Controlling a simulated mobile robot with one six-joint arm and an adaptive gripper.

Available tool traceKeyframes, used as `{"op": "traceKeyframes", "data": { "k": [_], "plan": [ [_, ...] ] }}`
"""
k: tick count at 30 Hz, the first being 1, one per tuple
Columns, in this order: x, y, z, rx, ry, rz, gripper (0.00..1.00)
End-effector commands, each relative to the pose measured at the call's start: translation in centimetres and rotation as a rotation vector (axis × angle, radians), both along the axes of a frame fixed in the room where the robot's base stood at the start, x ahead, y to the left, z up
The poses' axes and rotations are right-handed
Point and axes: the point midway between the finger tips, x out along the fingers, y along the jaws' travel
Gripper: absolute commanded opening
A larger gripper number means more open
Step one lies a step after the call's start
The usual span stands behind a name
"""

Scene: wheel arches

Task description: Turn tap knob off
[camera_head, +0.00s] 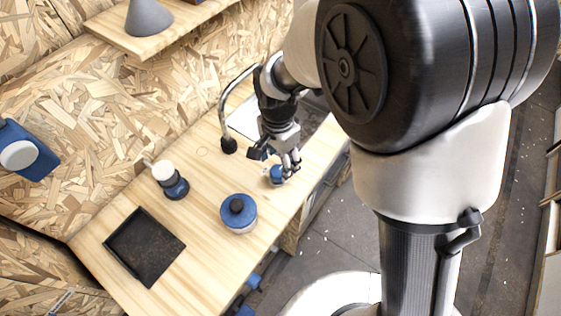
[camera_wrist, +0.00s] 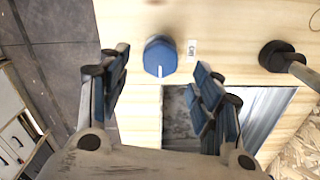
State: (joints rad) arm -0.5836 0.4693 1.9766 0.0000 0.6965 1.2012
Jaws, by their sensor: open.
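The tap knob (camera_wrist: 158,54) is a blue faceted knob on the wooden counter, with a white pointer line toward the bottom of the wrist view. A small white label (camera_wrist: 192,50) lies just right of it; its print is too small to read surely. In the head view the blue knob (camera_head: 275,174) shows partly behind my fingers. My gripper (camera_wrist: 161,66) is open and empty, its blue-padded fingers to either side of the knob in the picture; contact is not visible. My gripper (camera_head: 276,160) also shows in the head view, above the knob.
The tap's curved spout (camera_head: 229,95) and black base (camera_wrist: 277,55) stand near the knob. A sink (camera_wrist: 190,115) lies beside it. A blue-lidded jar (camera_head: 239,213), a blue-and-white grinder (camera_head: 171,180) and a black tray (camera_head: 144,246) occupy the counter. A shelf (camera_head: 166,35) is above.

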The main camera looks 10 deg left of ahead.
Motion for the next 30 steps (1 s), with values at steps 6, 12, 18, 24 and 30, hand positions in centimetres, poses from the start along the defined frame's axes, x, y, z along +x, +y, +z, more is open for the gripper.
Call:
{"op": "traceKeyframes", "data": {
  "k": [6,12,18,24,30],
  "plan": [
    [0.0,0.0,-3.5,-0.001,0.001,0.000,0.59],
    [0.0,0.0,-4.5,0.000,0.000,0.000,0.59],
    [0.0,0.0,-4.5,0.001,-0.001,0.000,0.59],
    [0.0,0.0,-4.5,0.001,-0.001,0.000,0.49],
    [0.0,0.0,-4.5,0.001,-0.001,0.000,0.36]
  ]
}}
